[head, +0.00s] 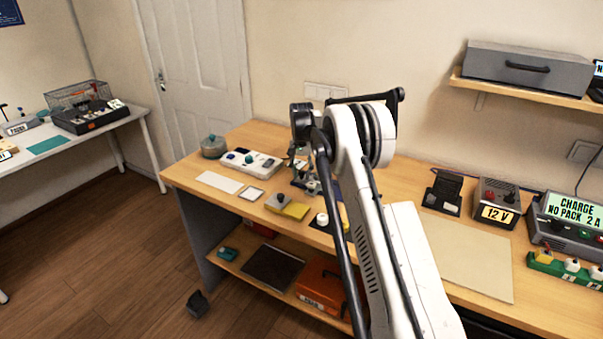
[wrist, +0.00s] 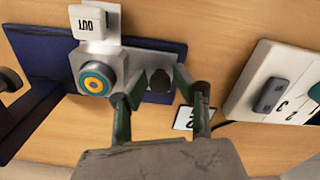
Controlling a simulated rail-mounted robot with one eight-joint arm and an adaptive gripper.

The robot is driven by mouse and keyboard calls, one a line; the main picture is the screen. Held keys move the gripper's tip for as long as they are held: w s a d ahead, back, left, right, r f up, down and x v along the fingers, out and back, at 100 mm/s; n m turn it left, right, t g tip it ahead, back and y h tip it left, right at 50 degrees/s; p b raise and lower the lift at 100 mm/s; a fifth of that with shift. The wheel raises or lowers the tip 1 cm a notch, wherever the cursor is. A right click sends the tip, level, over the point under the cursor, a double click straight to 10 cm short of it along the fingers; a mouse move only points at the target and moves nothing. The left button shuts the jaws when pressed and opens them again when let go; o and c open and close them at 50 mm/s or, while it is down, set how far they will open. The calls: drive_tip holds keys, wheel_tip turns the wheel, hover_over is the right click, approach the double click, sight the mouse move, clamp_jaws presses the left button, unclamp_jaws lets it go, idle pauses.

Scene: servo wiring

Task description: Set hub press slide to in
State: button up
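The hub press appears to be the grey block (wrist: 110,62) on a dark blue plate (wrist: 40,55) in the wrist view. It has a teal and yellow ring (wrist: 97,78) on its face. A white tag (wrist: 88,20) reading "OUT" upside down stands beside it. A dark knob (wrist: 160,80) sticks out at the block's right side. My gripper (wrist: 161,92) is open, with its fingers on either side of the knob; I cannot tell whether either finger touches it. In the head view my arm hides much of the press area.
A white panel with a grey switch (wrist: 270,95) lies right of my gripper in the wrist view. A beige mat (head: 465,255) is bare.

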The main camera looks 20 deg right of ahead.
sight(323, 180)
drive_tip(key=shift+c, duration=0.3)
clamp_jaws()
drive_tip(key=s+d+b, duration=0.1)
drive_tip(key=s, duration=0.1)
drive_tip(key=s+d+b, duration=0.1)
drive_tip(key=s+d, duration=0.3)
drive_tip(key=shift+s+b, duration=0.2)
drive_tip(key=shift+b, duration=0.2)
drive_tip(key=shift+s+d, duration=0.25)
drive_tip(key=shift+s, duration=0.2)
